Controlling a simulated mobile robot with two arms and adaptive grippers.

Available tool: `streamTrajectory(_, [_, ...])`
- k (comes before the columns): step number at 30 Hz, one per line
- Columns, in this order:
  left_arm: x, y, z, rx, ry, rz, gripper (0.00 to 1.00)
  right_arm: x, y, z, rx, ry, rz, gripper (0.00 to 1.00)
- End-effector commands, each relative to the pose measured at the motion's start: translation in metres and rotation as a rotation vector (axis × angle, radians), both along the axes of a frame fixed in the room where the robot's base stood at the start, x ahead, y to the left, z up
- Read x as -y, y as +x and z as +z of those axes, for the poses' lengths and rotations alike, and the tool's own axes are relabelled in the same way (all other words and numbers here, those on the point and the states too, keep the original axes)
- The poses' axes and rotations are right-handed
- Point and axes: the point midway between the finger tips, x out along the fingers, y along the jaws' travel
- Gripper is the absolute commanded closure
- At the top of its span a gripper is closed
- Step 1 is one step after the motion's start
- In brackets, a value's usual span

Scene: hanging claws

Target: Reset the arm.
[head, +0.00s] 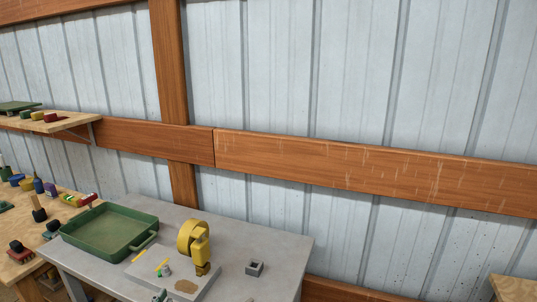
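Neither of my grippers shows in the head view. A yellow device (195,243) with a round head stands upright on a light grey board on the grey table (285,243). I cannot tell whether this device is the arm that the task names.
A green tray (151,218) sits at the table's back left. A small grey square block (254,268) lies right of the yellow device. A wooden bench (20,205) with several tools stands at left, below a wall shelf (66,121). The table's right part is mostly clear.

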Motion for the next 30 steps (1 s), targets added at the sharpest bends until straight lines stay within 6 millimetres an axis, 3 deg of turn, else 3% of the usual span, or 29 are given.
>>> streamTrajectory(3, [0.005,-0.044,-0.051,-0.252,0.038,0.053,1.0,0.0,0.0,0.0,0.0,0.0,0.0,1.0])
streamTrajectory(9, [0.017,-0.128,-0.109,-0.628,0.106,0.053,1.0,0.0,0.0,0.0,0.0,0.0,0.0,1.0])
streamTrajectory(15, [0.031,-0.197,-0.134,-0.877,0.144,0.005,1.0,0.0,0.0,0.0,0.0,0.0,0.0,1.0])
streamTrajectory(22, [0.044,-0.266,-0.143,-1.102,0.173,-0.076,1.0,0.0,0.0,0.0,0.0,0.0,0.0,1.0])
streamTrajectory(30, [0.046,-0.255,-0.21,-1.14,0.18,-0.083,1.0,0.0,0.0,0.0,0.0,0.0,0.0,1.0])
